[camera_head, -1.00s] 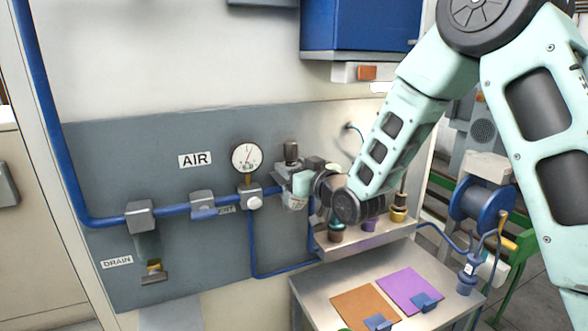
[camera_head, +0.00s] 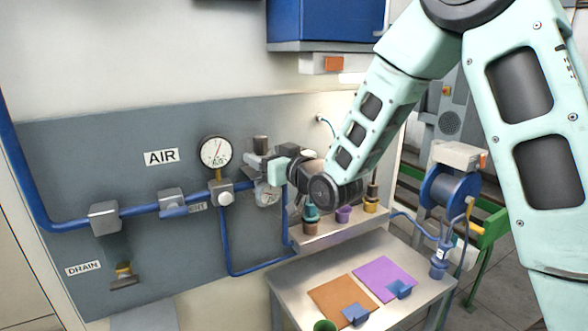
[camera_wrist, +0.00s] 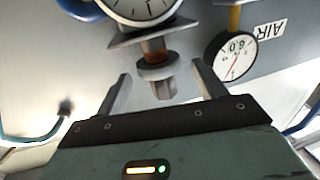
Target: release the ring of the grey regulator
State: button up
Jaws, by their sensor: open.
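The grey regulator (camera_head: 254,166) sits on the blue pipe on the wall panel, right of the round gauge; its dark knob (camera_head: 261,143) stands up on top. In the wrist view, which looks inverted, its stem shows an orange-brown band (camera_wrist: 153,46), a grey ring (camera_wrist: 157,69) and a faceted grey end (camera_wrist: 165,90). My gripper (camera_wrist: 164,88) is open, with one finger on each side of this end and visible gaps on both sides. In the head view my gripper (camera_head: 280,169) is beside the regulator and hides part of it.
The pressure gauge (camera_head: 215,152) stands close left of the regulator. A shelf with several coloured fittings, one a purple cup (camera_head: 344,214), is below my wrist. A steel table (camera_head: 415,275) stands lower right. A blue cabinet (camera_head: 325,22) hangs above.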

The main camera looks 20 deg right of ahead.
jog(key=b+v, duration=1.4)
jog(key=v, duration=0.2)
jog(key=shift+b, duration=0.4)
jog(key=shift+f, duration=0.1)
